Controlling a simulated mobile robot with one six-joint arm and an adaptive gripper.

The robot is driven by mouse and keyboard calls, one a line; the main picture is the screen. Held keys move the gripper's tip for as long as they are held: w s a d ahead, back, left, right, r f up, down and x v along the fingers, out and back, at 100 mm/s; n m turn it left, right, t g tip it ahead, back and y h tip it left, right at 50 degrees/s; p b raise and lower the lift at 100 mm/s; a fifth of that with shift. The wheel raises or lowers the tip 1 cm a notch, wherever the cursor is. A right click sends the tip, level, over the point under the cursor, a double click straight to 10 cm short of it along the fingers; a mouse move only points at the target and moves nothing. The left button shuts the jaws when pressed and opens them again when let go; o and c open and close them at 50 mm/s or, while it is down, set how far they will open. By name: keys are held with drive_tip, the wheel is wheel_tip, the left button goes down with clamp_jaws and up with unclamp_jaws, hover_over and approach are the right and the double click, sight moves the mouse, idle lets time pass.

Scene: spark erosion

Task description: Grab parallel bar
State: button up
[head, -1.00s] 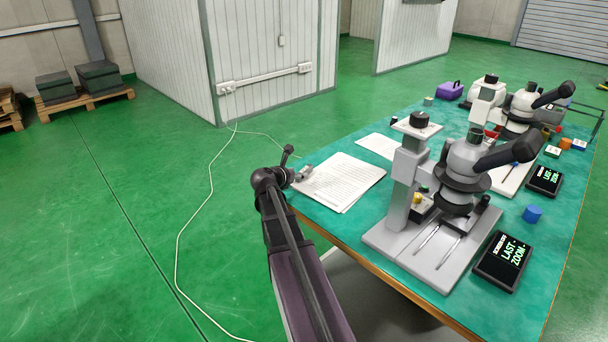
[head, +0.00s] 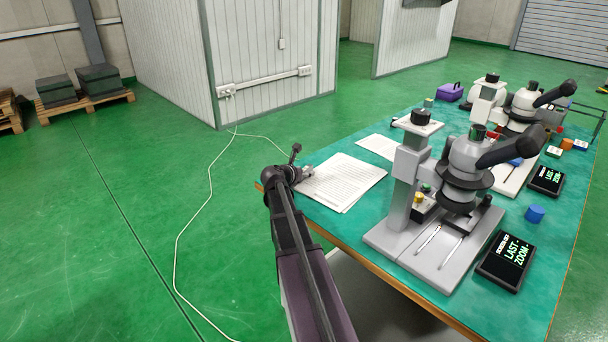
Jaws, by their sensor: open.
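My gripper (head: 307,172) is small in the head view, at the end of my arm by the table's left edge, beside the printed sheets. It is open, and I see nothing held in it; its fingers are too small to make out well. I cannot single out a parallel bar with certainty. Two thin metal rods (head: 428,239) lie on the grey base of the near microscope (head: 467,170), to the right of my gripper and well apart from it.
The green-topped table (head: 385,272) carries printed sheets (head: 343,182), a second microscope (head: 522,106), two black display boxes (head: 507,261), a blue cylinder (head: 535,213) and a purple case (head: 450,92). A white cable (head: 178,253) lies on the open floor at left.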

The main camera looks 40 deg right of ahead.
clamp_jaws()
drive_tip(key=shift+r, duration=0.2)
idle(0.3)
wheel_tip(320, 180, up, 3)
drive_tip(key=p, duration=0.4)
drive_tip(key=shift+r, duration=0.2)
drive_tip(key=s+d, duration=0.3)
drive_tip(key=s, duration=0.1)
drive_tip(key=s+d, duration=0.3)
drive_tip(key=s, duration=0.1)
drive_tip(key=s+d+r+p, duration=0.1)
drive_tip(key=s+d, duration=0.2)
drive_tip(key=s, duration=0.2)
drive_tip(key=shift+s+r, duration=0.1)
drive_tip(key=shift+r, duration=0.1)
